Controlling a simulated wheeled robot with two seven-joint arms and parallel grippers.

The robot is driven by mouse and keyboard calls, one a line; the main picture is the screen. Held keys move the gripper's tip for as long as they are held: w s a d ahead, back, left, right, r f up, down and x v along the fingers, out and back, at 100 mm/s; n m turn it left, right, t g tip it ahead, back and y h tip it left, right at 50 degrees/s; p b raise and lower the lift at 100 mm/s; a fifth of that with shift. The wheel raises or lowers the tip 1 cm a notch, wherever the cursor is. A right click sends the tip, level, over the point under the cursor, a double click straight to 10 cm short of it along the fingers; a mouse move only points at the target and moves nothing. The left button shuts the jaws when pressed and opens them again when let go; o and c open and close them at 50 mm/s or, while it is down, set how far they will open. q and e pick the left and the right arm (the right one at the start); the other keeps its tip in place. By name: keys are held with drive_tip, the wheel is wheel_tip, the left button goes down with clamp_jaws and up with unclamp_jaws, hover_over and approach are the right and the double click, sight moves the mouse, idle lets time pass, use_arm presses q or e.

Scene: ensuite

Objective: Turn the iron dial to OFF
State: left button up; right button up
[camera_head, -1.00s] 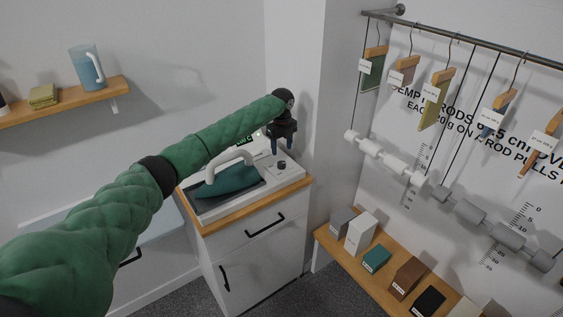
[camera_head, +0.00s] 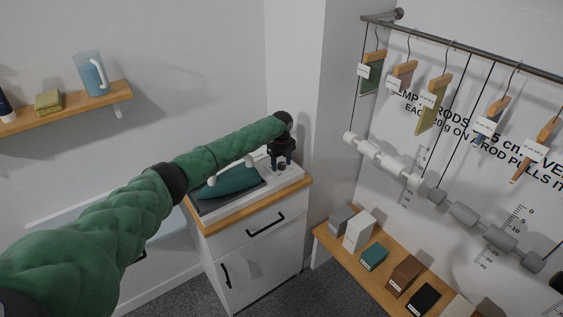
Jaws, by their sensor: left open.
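The teal iron (camera_head: 230,181) rests on a white and grey station on top of the small white cabinet (camera_head: 255,241). My green left arm crosses in front of it and hides most of its white handle. A small dark dial (camera_head: 282,167) sits on the white panel right of the iron. My left gripper (camera_head: 281,164) points down with its open fingers at the dial, one on each side as far as I can see. Whether the fingers touch the dial is too small to tell, and the dial's markings cannot be read. My right gripper is not in view.
A white wall corner (camera_head: 330,120) stands close to the right of the gripper. A wooden shelf (camera_head: 60,108) with a blue jug (camera_head: 90,74) is at upper left. At right, cloths hang from a rail (camera_head: 470,61) above a bench (camera_head: 335,246) with several boxes.

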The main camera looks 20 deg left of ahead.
use_arm(q)
drive_tip(key=c, duration=1)
